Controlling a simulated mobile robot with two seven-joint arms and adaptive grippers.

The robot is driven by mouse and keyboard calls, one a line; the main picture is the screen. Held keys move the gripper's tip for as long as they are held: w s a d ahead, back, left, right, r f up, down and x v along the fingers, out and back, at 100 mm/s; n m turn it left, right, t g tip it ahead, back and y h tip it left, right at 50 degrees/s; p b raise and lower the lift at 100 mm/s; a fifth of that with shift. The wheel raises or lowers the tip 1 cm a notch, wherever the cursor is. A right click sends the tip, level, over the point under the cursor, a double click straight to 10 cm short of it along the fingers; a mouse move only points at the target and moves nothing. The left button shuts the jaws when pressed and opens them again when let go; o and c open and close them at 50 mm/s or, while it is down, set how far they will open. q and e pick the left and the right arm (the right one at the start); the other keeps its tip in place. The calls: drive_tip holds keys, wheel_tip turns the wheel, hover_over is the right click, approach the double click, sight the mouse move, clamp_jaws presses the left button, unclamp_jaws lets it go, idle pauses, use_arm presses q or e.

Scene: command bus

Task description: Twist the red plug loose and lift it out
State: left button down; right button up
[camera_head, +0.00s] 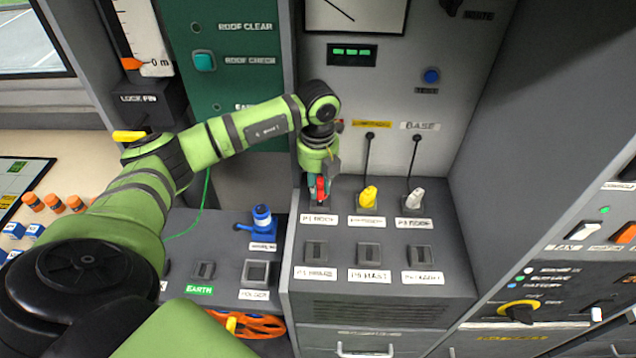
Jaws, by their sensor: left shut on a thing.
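The red plug (320,190) stands in the leftmost socket of the upper row on the grey sloped panel, above a white label. My left gripper (319,182) points down over it and is shut on it. The gripper's fingers hide part of the plug. I cannot tell whether the plug is turned or raised in its socket. My right gripper is not in view.
A yellow plug (368,196) and a white plug (413,200), each with a dark cable, stand to the right. Empty sockets (368,252) line the row in front. A blue plug (262,216) is at left. Grey cabinet walls (540,130) close off the right.

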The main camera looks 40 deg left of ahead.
use_arm(q)
drive_tip(key=shift+r+p, duration=1.95)
drive_tip(key=shift+r, duration=1)
